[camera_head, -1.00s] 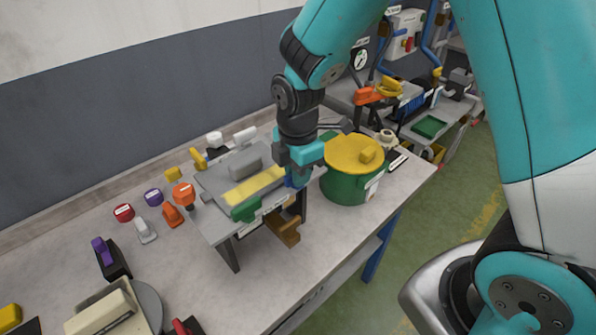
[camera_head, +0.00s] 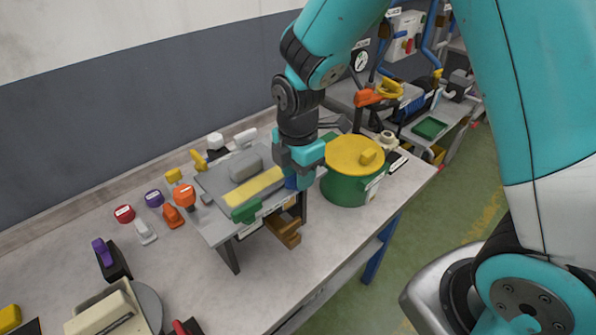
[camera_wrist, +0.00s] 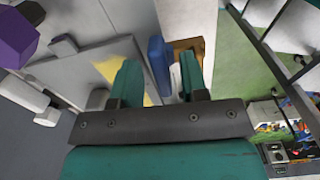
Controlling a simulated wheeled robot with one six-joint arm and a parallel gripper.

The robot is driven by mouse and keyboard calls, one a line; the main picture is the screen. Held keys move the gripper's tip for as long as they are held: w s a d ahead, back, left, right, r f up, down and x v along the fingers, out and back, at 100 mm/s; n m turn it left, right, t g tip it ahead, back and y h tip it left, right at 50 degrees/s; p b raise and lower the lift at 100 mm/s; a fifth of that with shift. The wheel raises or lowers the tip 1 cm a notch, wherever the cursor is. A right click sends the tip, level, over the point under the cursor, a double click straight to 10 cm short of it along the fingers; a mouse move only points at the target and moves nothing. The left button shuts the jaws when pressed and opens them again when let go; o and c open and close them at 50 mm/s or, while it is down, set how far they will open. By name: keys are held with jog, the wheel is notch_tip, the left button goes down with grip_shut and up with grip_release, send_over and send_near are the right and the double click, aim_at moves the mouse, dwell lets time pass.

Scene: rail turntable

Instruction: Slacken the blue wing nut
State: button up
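The blue wing nut (camera_head: 291,182) shows at the right end of the raised grey plate (camera_head: 222,197), partly hidden by my gripper (camera_head: 302,181). In the wrist view the blue wing nut (camera_wrist: 160,66) stands as an upright blue bar between the two teal fingers of my gripper (camera_wrist: 160,85). It lies nearer the left finger, with a gap on the right side. The fingers are apart, and I see no grip on it. Whether the left finger touches it I cannot tell.
A green pot (camera_head: 347,188) with a yellow lid stands close right of my gripper. A brown stepped piece (camera_head: 284,232) sits under the plate. An orange knob (camera_head: 184,196) and several small parts are at the left.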

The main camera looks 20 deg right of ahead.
jog(key=shift+r, duration=0.1)
notch_tip(320, 180, up, 17)
jog(key=b, duration=0.3)
jog(key=shift+r, duration=0.1)
dwell(0.4)
jog(key=s+a+f+m+y+b, duration=0.1)
jog(key=s+a+f+m+y, duration=0.1)
jog(key=s+m, duration=0.5)
jog(key=s+a+f+m+y+b, duration=0.2)
jog(key=s+f+m, duration=0.3)
jog(key=s, duration=0.7)
jog(key=shift+a+f+m+b, duration=0.25)
jog(key=shift+f+m+b, duration=0.05)
jog(key=shift+m, duration=0.7)
jog(key=shift+w, duration=0.1)
